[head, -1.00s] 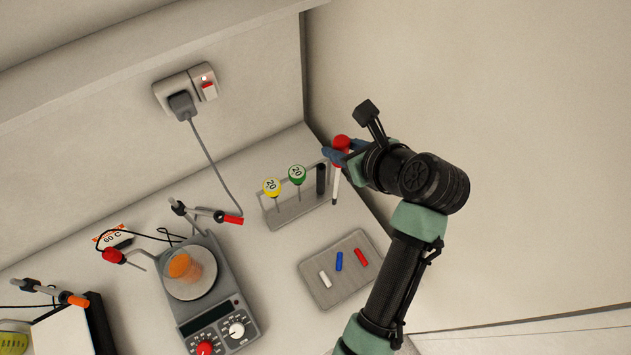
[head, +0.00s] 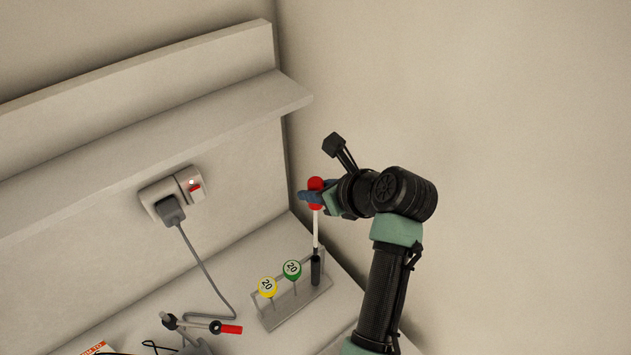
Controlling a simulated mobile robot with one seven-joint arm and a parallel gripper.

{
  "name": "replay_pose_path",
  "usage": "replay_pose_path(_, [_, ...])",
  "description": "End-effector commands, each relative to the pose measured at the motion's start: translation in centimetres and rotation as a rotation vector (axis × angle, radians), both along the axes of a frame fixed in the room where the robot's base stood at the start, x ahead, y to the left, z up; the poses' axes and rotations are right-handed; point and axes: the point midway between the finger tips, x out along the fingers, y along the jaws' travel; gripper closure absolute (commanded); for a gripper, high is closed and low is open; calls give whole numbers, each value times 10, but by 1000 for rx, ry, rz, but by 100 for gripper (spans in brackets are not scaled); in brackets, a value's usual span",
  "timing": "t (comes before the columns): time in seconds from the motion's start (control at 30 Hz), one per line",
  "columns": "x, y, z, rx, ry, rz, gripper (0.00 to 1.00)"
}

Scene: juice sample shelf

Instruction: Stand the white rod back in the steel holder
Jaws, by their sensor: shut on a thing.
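The white rod (head: 316,229) has a red bulb-like top (head: 316,184) and hangs upright. My gripper (head: 314,197) is shut on its red top, above the right end of the steel holder (head: 296,315). A dark upright tube (head: 316,270) stands at that end of the holder. The rod's lower end lines up with the tube's mouth; I cannot tell whether it is inside or just above or in front of it.
A wall socket with a plug (head: 172,208) and grey cord is left of the holder. A shelf ledge (head: 200,125) runs along the wall above. A clamp with a red end (head: 230,329) is at the lower left. The wall rises close on the right.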

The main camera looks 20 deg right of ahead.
Motion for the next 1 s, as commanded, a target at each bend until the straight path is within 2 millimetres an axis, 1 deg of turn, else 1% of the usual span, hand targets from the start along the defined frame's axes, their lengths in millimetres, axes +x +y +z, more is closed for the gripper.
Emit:
replay_pose_path(0.2, [0, 0, -16, 0, -1, -1, 100])
replay_pose_path(0.63, [0, 0, -15, 0, -1, -1, 100])
replay_pose_path(1.0, [0, 0, -23, 0, -1, 0, 100])
